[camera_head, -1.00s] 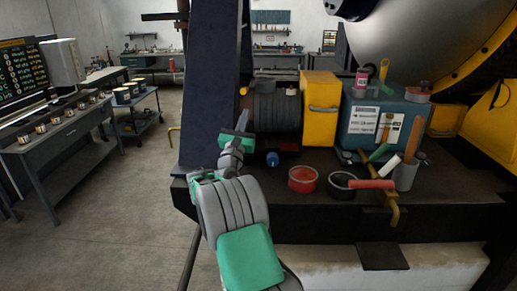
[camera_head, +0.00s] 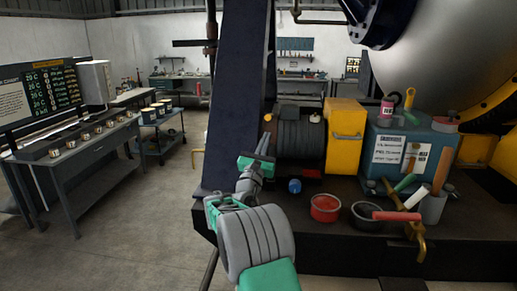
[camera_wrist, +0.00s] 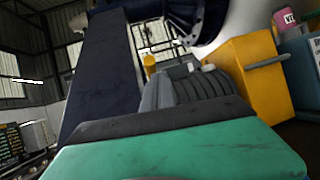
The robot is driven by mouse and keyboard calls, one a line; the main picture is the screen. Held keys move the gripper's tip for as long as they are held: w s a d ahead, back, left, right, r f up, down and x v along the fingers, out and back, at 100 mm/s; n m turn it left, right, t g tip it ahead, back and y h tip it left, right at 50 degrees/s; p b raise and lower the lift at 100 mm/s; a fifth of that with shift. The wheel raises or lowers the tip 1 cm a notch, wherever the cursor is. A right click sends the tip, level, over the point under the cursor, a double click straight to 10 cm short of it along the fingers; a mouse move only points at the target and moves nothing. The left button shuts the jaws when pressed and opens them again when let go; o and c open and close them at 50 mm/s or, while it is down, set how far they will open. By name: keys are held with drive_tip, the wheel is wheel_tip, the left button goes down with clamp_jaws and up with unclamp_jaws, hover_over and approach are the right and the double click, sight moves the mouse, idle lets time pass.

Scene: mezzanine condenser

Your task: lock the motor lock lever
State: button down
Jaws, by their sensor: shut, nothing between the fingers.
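The grey ribbed motor (camera_head: 302,138) sits on the dark bench, left of a yellow box; it also shows in the wrist view (camera_wrist: 185,88). A small yellow knob (camera_head: 268,117) stands at the motor's left side and seems to be the lock lever's end. It shows in the wrist view (camera_wrist: 150,65) behind the gripper. The rest of the lever is hidden or too small to tell. My gripper (camera_head: 264,145) is shut and empty, just below and in front of the knob. I cannot tell whether they touch. Its green body (camera_wrist: 170,150) fills the bottom of the wrist view.
A dark blue column (camera_head: 232,95) rises left of the motor. The yellow box (camera_head: 345,138) and a blue-grey toolbox (camera_head: 405,150) stand to the right. A red tub (camera_head: 325,207), a dark tub (camera_head: 366,213) and loose tools lie at the front. Open floor lies left.

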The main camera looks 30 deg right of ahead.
drive_tip(key=s+a+r+b, duration=0.2)
drive_tip(key=s+a+r, duration=0.3)
drive_tip(key=s+a, duration=0.1)
drive_tip(key=shift+a+r+b, duration=0.25)
drive_tip(key=shift+a+b, duration=0.05)
drive_tip(key=shift+a, duration=0.25)
drive_tip(key=s+a+f+m+g+y+b, duration=0.1)
drive_tip(key=s+a+f+m+g+y, duration=0.15)
drive_tip(key=a+f+m+y, duration=0.4)
drive_tip(key=s+a+f+m+g+y, duration=0.1)
drive_tip(key=s+f+m+y, duration=0.25)
drive_tip(key=f+m, duration=0.55)
drive_tip(key=s+a+f+m+g+y, duration=0.3)
drive_tip(key=s+a+f+m+y, duration=0.1)
drive_tip(key=s+a+f, duration=0.3)
drive_tip(key=s+a+f+m+g+y, duration=0.3)
drive_tip(key=s+a+f, duration=0.5)
drive_tip(key=s+a, duration=0.4)
drive_tip(key=shift+a+m+y+b, duration=0.2)
drive_tip(key=shift+m+y+b, duration=0.15)
drive_tip(key=shift+m+y, duration=0.55)
drive_tip(key=shift+s+g, duration=0.1)
drive_tip(key=shift+g, duration=0.15)
